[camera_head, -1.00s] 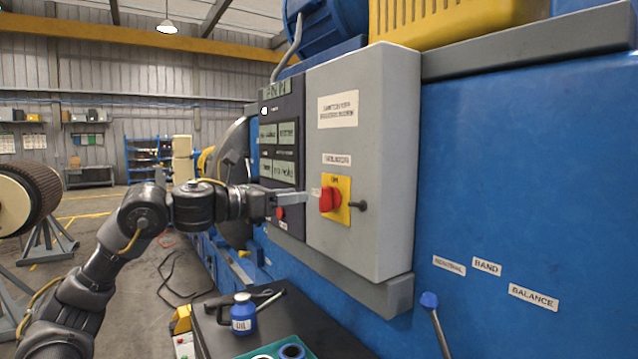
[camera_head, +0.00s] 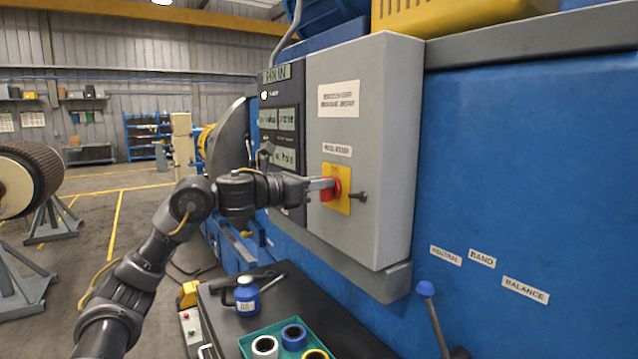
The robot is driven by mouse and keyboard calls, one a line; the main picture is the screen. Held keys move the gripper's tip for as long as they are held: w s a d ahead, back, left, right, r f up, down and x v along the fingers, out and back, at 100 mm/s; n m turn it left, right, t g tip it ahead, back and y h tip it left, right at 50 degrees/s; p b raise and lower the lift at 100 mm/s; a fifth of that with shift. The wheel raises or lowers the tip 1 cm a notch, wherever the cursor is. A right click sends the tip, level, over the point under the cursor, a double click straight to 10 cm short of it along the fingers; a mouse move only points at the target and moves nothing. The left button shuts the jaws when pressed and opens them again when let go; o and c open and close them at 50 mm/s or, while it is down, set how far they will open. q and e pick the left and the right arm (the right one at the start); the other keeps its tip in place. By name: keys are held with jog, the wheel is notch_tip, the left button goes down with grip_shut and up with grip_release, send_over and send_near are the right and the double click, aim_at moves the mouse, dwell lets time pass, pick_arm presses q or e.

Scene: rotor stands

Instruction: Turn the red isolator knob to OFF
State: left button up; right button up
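The red isolator knob (camera_head: 331,190) sits on a yellow plate (camera_head: 343,202) on the front of the grey electrical cabinet (camera_head: 385,130). My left gripper (camera_head: 325,185) reaches it from the left, and its fingers overlap the knob in the picture. I cannot tell whether the fingers are closed on the knob or how wide they are apart. The marks on the plate are too small to read. My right gripper is not in view.
A dark panel with displays (camera_head: 279,120) is left of the cabinet. Below, a black bench top (camera_head: 345,335) carries a blue oil can (camera_head: 247,296) and a green tray (camera_head: 250,345) with several rings. A blue-knobbed lever (camera_head: 427,290) stands at the lower right.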

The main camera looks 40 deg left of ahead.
pick_arm(q)
grip_shut()
jog(key=shift+w+a+f+n+p, duration=0.1)
jog(key=shift+a+f+n, duration=0.2)
jog(key=shift+n, duration=2.7)
jog(key=shift+w+a+f+n+p, duration=0.1)
jog(key=shift+a+f+n, duration=0.2)
jog(key=shift+n, duration=2.7)
jog(key=shift+w+a+f+n+p, duration=0.1)
jog(key=shift+a+f+n, duration=0.2)
jog(key=shift+n, duration=2.7)
